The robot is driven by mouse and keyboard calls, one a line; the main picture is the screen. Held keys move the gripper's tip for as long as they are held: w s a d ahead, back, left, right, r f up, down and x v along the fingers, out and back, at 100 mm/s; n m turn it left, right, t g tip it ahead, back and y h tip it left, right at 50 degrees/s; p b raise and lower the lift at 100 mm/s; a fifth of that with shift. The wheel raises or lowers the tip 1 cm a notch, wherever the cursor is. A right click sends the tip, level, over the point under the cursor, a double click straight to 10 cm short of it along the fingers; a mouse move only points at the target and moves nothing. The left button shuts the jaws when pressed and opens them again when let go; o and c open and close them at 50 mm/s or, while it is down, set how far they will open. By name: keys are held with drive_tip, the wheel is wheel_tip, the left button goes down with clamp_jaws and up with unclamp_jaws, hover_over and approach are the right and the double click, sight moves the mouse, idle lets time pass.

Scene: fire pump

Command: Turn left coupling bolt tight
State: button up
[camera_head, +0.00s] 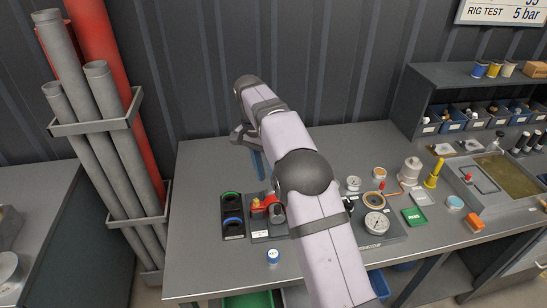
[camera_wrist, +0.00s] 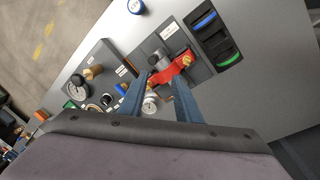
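A red coupling (camera_head: 272,200) with metal parts sits on a dark grey plate on the bench, partly hidden behind my arm. It shows more clearly in the wrist view (camera_wrist: 168,73), beside a grey cylindrical fitting (camera_wrist: 158,58). A small brass-coloured bolt-like piece (camera_wrist: 187,60) is at one end of the coupling. I cannot tell for certain which bolt is the left one. My gripper (camera_wrist: 160,78) has its two blue fingers spread apart on either side of the coupling's near part in that view. Whether they touch anything is unclear.
A black holder (camera_head: 232,217) with green and blue rings stands left of the coupling. A blue-capped item (camera_head: 273,256) lies near the front edge. Gauges (camera_head: 376,223) and fittings stand right of my arm. A shallow tank (camera_head: 508,175) is farther right. Pipes (camera_head: 105,140) stand left of the bench.

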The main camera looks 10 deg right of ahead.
drive_tip(key=r+m, duration=0.1)
drive_tip(key=m, duration=0.3)
drive_tip(key=w+d+r+m+h, duration=0.1)
drive_tip(key=m, duration=0.2)
drive_tip(key=d+r+m, duration=0.1)
drive_tip(key=r+m, duration=0.1)
drive_tip(key=m, duration=0.2)
drive_tip(key=shift+w+d+m+h, duration=0.1)
drive_tip(key=shift+w+m+h, duration=0.2)
drive_tip(key=shift+w+h, duration=0.1)
drive_tip(key=s+d+f+n+y, duration=0.1)
drive_tip(key=s+f+n, duration=0.2)
drive_tip(key=s+n, duration=0.4)
drive_tip(key=s+d+f+n+y, duration=0.1)
drive_tip(key=s+f+n, duration=0.3)
drive_tip(key=s, duration=1)
drive_tip(key=s+d+f+n+t+y, duration=0.1)
drive_tip(key=s+f+n, duration=0.3)
drive_tip(key=s+n, duration=0.6)
drive_tip(key=shift+s, duration=0.55)
